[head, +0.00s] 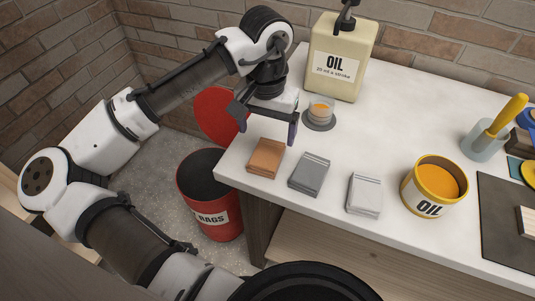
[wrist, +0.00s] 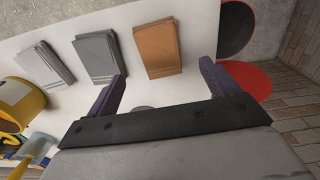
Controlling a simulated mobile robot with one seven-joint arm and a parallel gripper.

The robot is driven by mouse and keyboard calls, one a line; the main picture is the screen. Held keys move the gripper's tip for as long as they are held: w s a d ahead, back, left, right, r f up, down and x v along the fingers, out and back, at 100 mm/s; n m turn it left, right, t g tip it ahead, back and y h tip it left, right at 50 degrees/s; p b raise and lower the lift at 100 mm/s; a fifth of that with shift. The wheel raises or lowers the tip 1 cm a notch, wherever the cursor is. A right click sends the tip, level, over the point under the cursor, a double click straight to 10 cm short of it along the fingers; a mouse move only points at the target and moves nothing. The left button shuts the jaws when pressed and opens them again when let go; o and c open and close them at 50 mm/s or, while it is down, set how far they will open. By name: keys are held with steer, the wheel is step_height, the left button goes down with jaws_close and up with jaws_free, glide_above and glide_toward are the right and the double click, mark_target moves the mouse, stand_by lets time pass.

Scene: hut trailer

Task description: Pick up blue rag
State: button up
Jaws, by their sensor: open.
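No folded cloth in view is plainly blue. Three folded rags lie in a row at the table's front left: an orange-brown rag (head: 265,158), a grey rag (head: 309,174) and a pale grey rag (head: 364,195). The wrist view shows the orange-brown rag (wrist: 158,47), the grey rag (wrist: 98,57) and the pale grey rag (wrist: 44,63). My gripper (head: 267,126) is open and empty, above the table just behind the orange-brown rag. In the wrist view its fingers (wrist: 162,76) are spread, with the orange-brown rag beyond them.
An oil bottle with a pump (head: 338,60) and a small glass on a dark coaster (head: 319,122) stand behind my gripper. A yellow oil tin (head: 432,190) is right of the rags. A red bin labelled RAGS (head: 212,222) stands on the floor, its red lid behind.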

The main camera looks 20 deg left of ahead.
mark_target(266, 154)
steer(key=shift+f+p, duration=0.75)
steer(key=shift+f, duration=3.1)
steer(key=c, duration=1.1)
steer(key=shift+o, duration=0.2)
steer(key=shift+r, duration=0.1)
